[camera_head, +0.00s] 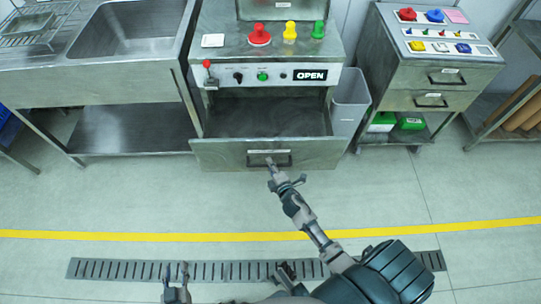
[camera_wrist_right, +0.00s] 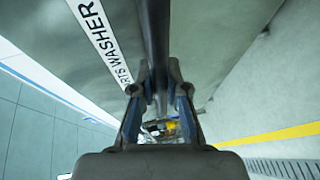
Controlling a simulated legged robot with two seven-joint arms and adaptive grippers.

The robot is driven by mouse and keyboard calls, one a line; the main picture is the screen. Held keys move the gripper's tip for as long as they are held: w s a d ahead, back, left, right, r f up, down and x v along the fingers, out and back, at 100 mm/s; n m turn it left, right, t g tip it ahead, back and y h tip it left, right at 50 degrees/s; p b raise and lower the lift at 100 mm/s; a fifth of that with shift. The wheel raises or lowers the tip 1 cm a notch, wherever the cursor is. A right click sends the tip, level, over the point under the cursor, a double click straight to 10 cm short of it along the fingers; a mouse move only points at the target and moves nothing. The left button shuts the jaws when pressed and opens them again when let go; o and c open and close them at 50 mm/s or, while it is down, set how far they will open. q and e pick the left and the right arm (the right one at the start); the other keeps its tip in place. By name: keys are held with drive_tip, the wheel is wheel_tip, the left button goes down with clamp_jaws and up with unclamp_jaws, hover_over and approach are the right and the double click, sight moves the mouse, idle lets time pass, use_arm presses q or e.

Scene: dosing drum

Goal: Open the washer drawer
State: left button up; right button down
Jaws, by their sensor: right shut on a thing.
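The washer (camera_head: 220,55) is a grey metal cabinet with a panel reading OPEN. Its drawer (camera_head: 215,155) is pulled out toward me, and its dark inside shows. The drawer's dark handle (camera_head: 283,161) is on the front, under a white label. My right gripper (camera_head: 270,163) is at the handle's left part. In the right wrist view, the fingers of my right gripper (camera_wrist_right: 160,85) are shut around the dark handle bar (camera_wrist_right: 154,40), beside the label with "WASHER" (camera_wrist_right: 98,35). My left gripper (camera_head: 176,280) is low in the head view, empty, fingers apart, far from the drawer.
Red, yellow and green knobbed pieces (camera_head: 289,32) stand on the washer top. A sink bench (camera_head: 120,75) is on the left. A grey bin (camera_head: 349,105) and a drawer cabinet (camera_head: 425,75) are on the right. The floor in front is clear, with a yellow line (camera_head: 120,235) and a drain grate (camera_head: 130,269).

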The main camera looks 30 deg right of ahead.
drive_tip(key=s+a, duration=0.1)
drive_tip(key=s, duration=0.1)
drive_tip(key=s+a, duration=0.2)
drive_tip(key=shift+s+a+f, duration=0.1)
drive_tip(key=shift+s, duration=0.1)
drive_tip(key=c, duration=1.5)
unclamp_jaws()
drive_tip(key=shift+c, duration=0.2)
drive_tip(key=o, duration=0.4)
drive_tip(key=shift+w+d+f, duration=0.1)
drive_tip(key=shift+d, duration=0.1)
drive_tip(key=shift+c, duration=0.2)
use_arm(q)
drive_tip(key=shift+s+a+f+g, duration=0.25)
drive_tip(key=shift+f+g, duration=0.05)
drive_tip(key=shift+f, duration=0.1)
use_arm(e)
drive_tip(key=v, duration=1.2)
drive_tip(key=shift+a, duration=0.25)
use_arm(q)
drive_tip(key=shift+d, duration=0.2)
use_arm(e)
drive_tip(key=shift+d, duration=0.2)
